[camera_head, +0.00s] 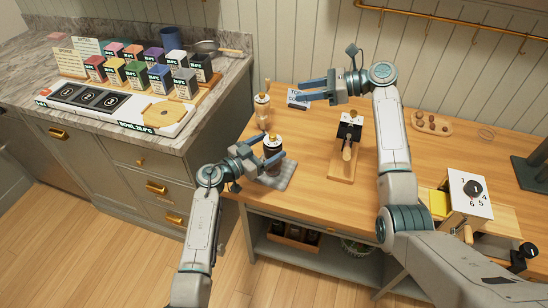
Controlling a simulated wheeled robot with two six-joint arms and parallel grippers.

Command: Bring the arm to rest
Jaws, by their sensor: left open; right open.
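My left gripper (264,153) is open at the left end of the wooden table. Its fingers are right by a dark jar with a light lid (272,141), which stands at a grey folded cloth (284,180). I cannot tell whether the fingers touch the jar. My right gripper (300,91) is open, with nothing visible between its blue fingers. It points left above the back of the table, in front of a small printed card (295,100) that it partly hides.
A pale bottle (262,108) stands behind the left gripper. A black-and-white device on a wooden base (349,128) stands mid-table. A box with a numbered dial (470,190) is near my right arm. A marble counter (40,65) at left holds several coloured boxes.

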